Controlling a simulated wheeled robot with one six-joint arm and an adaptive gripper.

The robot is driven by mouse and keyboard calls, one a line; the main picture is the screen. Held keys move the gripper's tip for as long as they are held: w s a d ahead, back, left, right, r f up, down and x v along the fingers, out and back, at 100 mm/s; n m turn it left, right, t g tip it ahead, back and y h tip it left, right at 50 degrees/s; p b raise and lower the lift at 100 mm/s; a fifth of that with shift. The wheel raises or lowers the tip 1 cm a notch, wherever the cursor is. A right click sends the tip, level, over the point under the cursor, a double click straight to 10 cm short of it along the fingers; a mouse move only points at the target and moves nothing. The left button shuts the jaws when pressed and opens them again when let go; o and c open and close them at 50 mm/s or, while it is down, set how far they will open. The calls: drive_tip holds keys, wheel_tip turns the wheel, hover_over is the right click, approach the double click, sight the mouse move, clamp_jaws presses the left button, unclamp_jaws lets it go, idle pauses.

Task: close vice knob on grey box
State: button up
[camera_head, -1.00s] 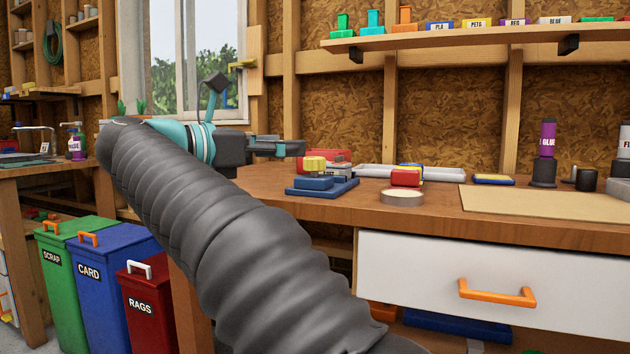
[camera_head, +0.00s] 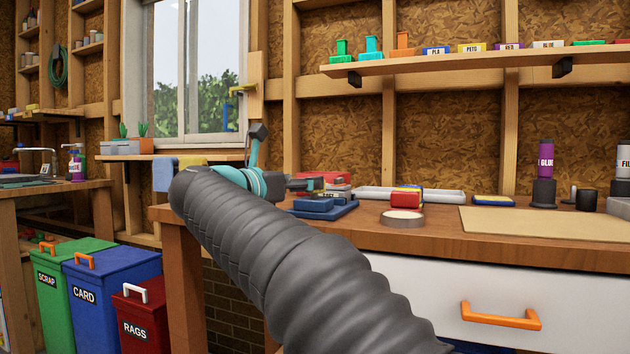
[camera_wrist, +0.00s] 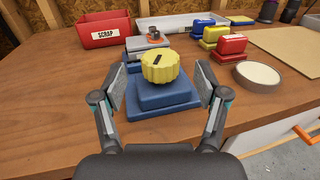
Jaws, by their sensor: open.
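The grey box (camera_wrist: 149,48) stands behind a blue box in the wrist view. A small orange and dark knob (camera_wrist: 153,37) sits on its top. The blue box (camera_wrist: 161,95) is nearer, on a wider blue base, and carries a ridged yellow knob (camera_wrist: 160,67) with a black mark. My gripper (camera_wrist: 160,82) is open, its fingers on either side of the yellow knob and apart from it. In the head view my gripper (camera_head: 302,184) is low over the bench by the blue box (camera_head: 313,203); the yellow knob is hidden there.
A red SCRAP bin (camera_wrist: 103,29) stands behind left. Red (camera_wrist: 232,43) and yellow (camera_wrist: 211,36) boxes on bases stand to the right. A round pale-topped disc (camera_wrist: 257,75) lies at right. A tan board (camera_head: 540,223) covers the bench's right. The bench (camera_wrist: 50,120) front left is clear.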

drive_tip(key=shift+x, duration=2.6)
drive_tip(key=c, duration=1.2)
